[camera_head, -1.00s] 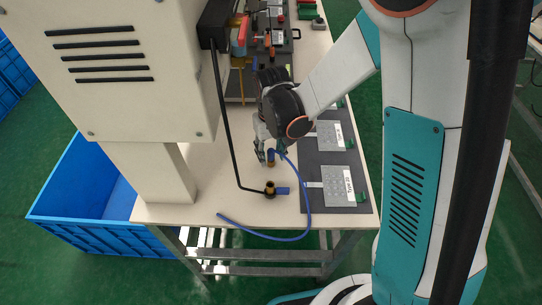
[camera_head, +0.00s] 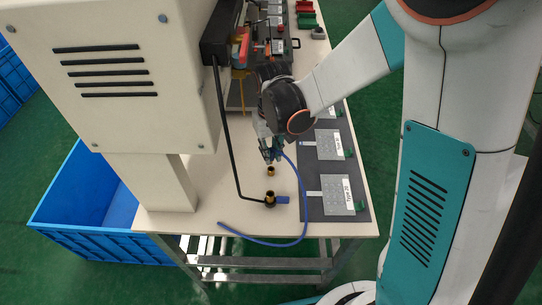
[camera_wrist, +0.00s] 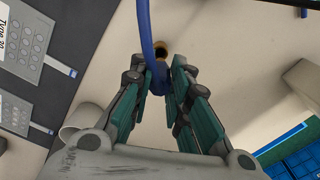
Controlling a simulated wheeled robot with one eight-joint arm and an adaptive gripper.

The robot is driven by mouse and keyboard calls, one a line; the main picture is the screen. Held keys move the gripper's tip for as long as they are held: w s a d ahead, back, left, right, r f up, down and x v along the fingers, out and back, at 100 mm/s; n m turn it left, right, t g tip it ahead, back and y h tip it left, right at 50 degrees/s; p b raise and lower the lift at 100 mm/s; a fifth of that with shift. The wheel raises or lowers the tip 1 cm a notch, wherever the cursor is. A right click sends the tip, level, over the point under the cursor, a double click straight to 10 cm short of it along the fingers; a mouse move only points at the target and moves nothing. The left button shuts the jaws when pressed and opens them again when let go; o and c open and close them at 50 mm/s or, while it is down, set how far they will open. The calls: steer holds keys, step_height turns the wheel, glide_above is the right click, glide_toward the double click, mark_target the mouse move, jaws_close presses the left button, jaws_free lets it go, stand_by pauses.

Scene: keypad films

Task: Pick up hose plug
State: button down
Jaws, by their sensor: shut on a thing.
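The blue hose plug (camera_wrist: 157,76) sits between my gripper's (camera_wrist: 158,84) fingers in the wrist view, and they are shut on it. Its blue hose (camera_wrist: 144,25) runs upward in that view. In the head view, my gripper (camera_head: 272,158) is above a short brass fitting (camera_head: 270,171) on the table, largely hiding the plug. The fitting's open mouth shows beyond the plug in the wrist view (camera_wrist: 161,48). The plug looks lifted clear of it. In the head view the hose (camera_head: 304,212) loops down past the table's front edge and back left.
A second brass fitting (camera_head: 269,197) with a black pipe (camera_head: 229,140) and a blue part stands nearer the front. Keypads (camera_head: 341,194) lie on a dark mat (camera_head: 314,206) to the right. A beige machine (camera_head: 120,80) stands left, above a blue crate (camera_head: 68,228).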

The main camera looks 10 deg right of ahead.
mark_target(271, 150)
step_height(271, 150, up, 15)
steer(key=p, duration=0.4)
steer(key=shift+r, duration=0.2)
steer(key=s+a+p, duration=0.1)
steer(key=s+a, duration=0.1)
steer(key=s, duration=0.9)
steer(key=shift+p, duration=0.4)
